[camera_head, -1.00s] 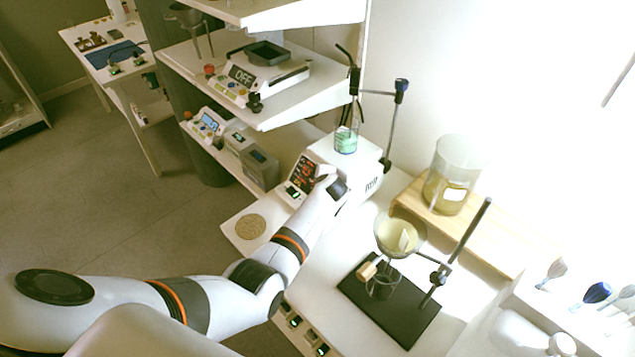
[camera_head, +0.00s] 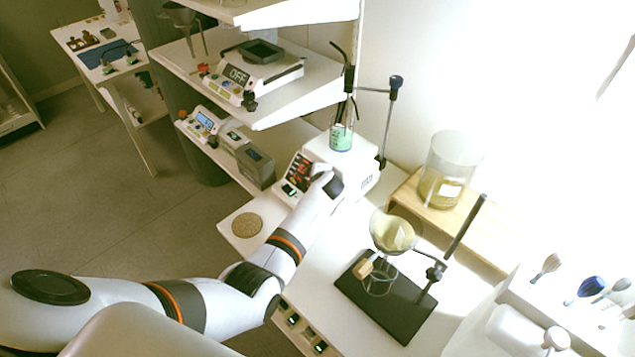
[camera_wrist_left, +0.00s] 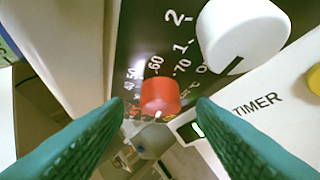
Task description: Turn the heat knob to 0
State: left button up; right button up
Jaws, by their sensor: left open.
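The white heater-stirrer (camera_head: 350,158) stands on the bench in the head view, with red digits on its dark front panel. In the left wrist view, a red knob (camera_wrist_left: 160,94) sits on this panel, ringed by temperature numbers such as 50, 60 and 70. A small white mark shows on its lower edge. My left gripper (camera_wrist_left: 157,108) is open, its two green fingers to either side of the red knob, with gaps visible. In the head view, my left arm reaches the panel and hides part of it. My right gripper is out of view.
A larger white knob (camera_wrist_left: 240,35) is close to the red one, and a TIMER label is on the right. A beaker with green liquid (camera_head: 341,138) stands on the heater. A funnel stand (camera_head: 392,300) and a glass jar (camera_head: 447,172) stand to the right.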

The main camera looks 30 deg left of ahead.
pick_arm(q)
jog(key=p+v, duration=0.1)
jog(key=v, duration=1)
jog(key=s+f+n+g+h, duration=0.1)
jog(key=s+f+n, duration=0.15)
jog(key=s, duration=0.45)
jog(key=s+f+n+g+h, duration=0.1)
jog(key=s+f+n, duration=0.15)
jog(key=s, duration=0.45)
jog(key=s+d+r+n+g+h, duration=0.1)
jog(key=s+d+r+n, duration=0.1)
jog(key=s, duration=0.5)
jog(key=s+d+r+n+h, duration=0.1)
jog(key=s+r+n+h, duration=0.1)
jog(key=s, duration=0.5)
jog(key=s+d+r+n+g+h, duration=0.1)
jog(key=s+d+n, duration=0.15)
jog(key=s, duration=0.45)
notch_tip(320, 180, down, 27)
jog(key=g, duration=0.1)
jog(key=s+a+f+g+b, duration=0.1)
jog(key=s+a+f, duration=0.2)
jog(key=s+f, duration=1.3)
jog(key=shift+s+a+g, duration=0.25)
jog(key=shift+s+g, duration=0.05)
jog(key=shift+s, duration=0.3)
